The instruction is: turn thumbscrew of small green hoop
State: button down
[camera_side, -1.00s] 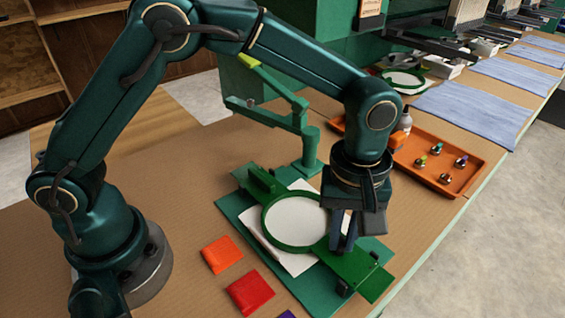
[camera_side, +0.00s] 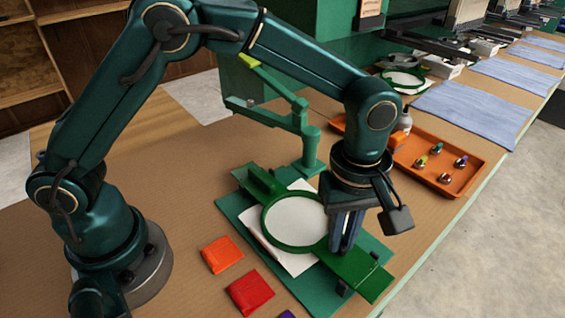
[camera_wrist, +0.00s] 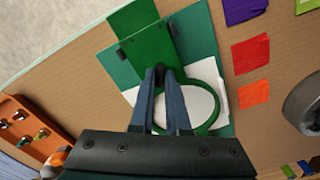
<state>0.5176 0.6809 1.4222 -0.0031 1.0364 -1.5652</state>
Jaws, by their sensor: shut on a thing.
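The small green hoop (camera_side: 266,222) lies flat on a green board (camera_side: 232,211), with white fabric inside its ring. It also shows in the wrist view (camera_wrist: 219,92). My gripper (camera_side: 343,246) points down at the hoop's right side, where the ring meets a flat green bracket (camera_side: 362,272). In the wrist view my gripper (camera_wrist: 163,76) has its two fingers close together over a small dark part at that joint. The fingers are shut on this part, which sits where the thumbscrew would be. The fingers hide most of the thumbscrew.
Orange (camera_side: 221,254) and red (camera_side: 251,291) fabric squares lie front left. A green post with an arm (camera_side: 310,150) stands behind the board. An orange tray (camera_side: 477,163) with several bobbins is at right. Another hoop (camera_side: 403,80) and blue cloths (camera_side: 470,108) lie farther back.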

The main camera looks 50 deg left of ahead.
jog(key=shift+a+f, duration=0.1)
jog(key=shift+a, duration=0.1)
jog(key=c, duration=0.9)
grip_release()
jog(key=shift+d, duration=0.1)
jog(key=shift+r, duration=2.6)
